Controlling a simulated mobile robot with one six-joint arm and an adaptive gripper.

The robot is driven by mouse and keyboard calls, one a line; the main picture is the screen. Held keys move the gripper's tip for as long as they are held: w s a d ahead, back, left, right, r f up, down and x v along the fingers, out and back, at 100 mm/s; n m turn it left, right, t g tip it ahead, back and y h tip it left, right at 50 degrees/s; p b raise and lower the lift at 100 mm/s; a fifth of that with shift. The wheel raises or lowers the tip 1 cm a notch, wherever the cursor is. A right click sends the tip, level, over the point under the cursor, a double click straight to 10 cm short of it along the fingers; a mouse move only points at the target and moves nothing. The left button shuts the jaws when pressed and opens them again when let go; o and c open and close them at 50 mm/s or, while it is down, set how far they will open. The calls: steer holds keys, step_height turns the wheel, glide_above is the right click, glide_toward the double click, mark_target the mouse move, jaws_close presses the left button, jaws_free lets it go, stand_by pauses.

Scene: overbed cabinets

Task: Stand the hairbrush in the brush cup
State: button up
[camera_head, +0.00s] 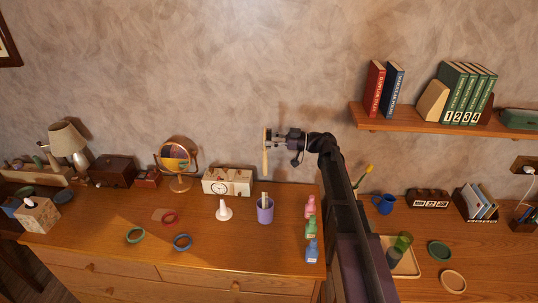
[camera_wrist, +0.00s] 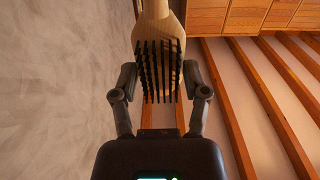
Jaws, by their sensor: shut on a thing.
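My gripper (camera_head: 274,139) is above the dresser in front of the wall. It is shut on the hairbrush (camera_head: 265,162), which hangs roughly upright with its pale wooden handle pointing down. In the wrist view the hairbrush (camera_wrist: 153,30) shows dark bristles facing me, with its head between the two fingers of my gripper (camera_wrist: 160,78). The purple brush cup (camera_head: 265,214) stands on the dresser below the hairbrush, with a clear gap between them. A thin pale item (camera_head: 263,199) sticks up out of the cup.
A white cone-shaped stand (camera_head: 223,210) and a cream clock box (camera_head: 227,182) are left of the cup. Pink, green and blue bottles (camera_head: 311,228) stand to its right. A wall shelf with books (camera_head: 375,88) is at the upper right. The dresser front (camera_head: 240,258) is clear.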

steer(key=shift+f, duration=0.45)
steer(key=shift+s+a+f+b, duration=0.1)
steer(key=shift+s+f+b, duration=0.15)
steer(key=shift+b, duration=0.4)
steer(key=shift+w+f+b, duration=0.15)
steer(key=shift+f+b, duration=0.2)
steer(key=shift+f, duration=0.15)
step_height(320, 180, down, 4)
steer(key=b, duration=0.4)
steer(key=shift+f, duration=0.2)
steer(key=shift+f+b, duration=0.15)
steer(key=shift+b, duration=0.25)
step_height(320, 180, down, 14)
steer(key=b, duration=1.3)
steer(key=shift+r, duration=0.25)
steer(key=shift+b, duration=0.3)
